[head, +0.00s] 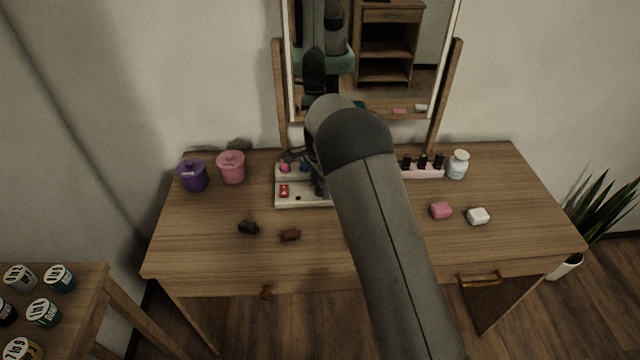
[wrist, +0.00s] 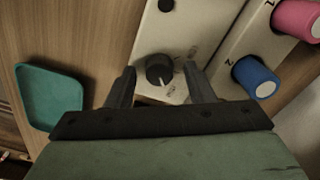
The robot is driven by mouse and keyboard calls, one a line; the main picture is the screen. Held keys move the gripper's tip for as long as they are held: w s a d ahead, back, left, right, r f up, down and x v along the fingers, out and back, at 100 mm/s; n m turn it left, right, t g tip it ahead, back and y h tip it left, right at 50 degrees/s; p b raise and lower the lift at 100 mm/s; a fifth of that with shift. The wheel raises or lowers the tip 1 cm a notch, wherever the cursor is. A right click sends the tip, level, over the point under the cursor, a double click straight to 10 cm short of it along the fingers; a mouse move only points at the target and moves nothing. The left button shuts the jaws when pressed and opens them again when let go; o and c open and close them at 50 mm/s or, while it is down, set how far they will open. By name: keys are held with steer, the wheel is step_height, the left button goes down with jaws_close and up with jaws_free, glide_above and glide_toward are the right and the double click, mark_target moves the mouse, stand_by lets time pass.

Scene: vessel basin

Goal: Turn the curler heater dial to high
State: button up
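The curler heater (head: 290,201) is a pale box on the dressing table, partly hidden by my arm in the head view. Its panel also shows in the wrist view (wrist: 146,45). The dial (wrist: 159,68) is a dark round knob with a white pointer mark toward the bottom of the picture, slightly right. Small markings beside it are too blurred to read. My gripper (wrist: 159,73) is open, with one finger on each side of the dial and visible gaps between. In the head view my arm hides the gripper's fingertips.
A pink roller (wrist: 296,18) and a blue roller (wrist: 255,77) stand on the heater's numbered step, near the right finger. A red switch (head: 284,190) is on the panel. A teal tray (wrist: 50,97) lies left. Purple (head: 193,176) and pink (head: 231,167) pots stand behind left.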

mark_target(320, 187)
step_height(320, 187, up, 17)
steer(key=shift+r+b, duration=0.2)
steer(key=shift+b, duration=0.1)
stand_by(0.4)
steer(key=s+d+r+n, duration=0.2)
steer(key=s+d+n, duration=0.1)
steer(key=s+d, duration=0.4)
steer(key=s+d+r+n, duration=0.2)
steer(key=s+d, duration=0.3)
steer(key=s, duration=0.5)
steer(key=s+d+f+n, duration=0.2)
steer(key=s+f+n, duration=0.1)
steer(key=s, duration=0.7)
steer(key=s+d+f+n, duration=0.3)
steer(key=s+n, duration=0.1)
steer(key=s, duration=0.7)
steer(key=shift+f+p, duration=0.3)
steer(key=shift+f, duration=0.1)
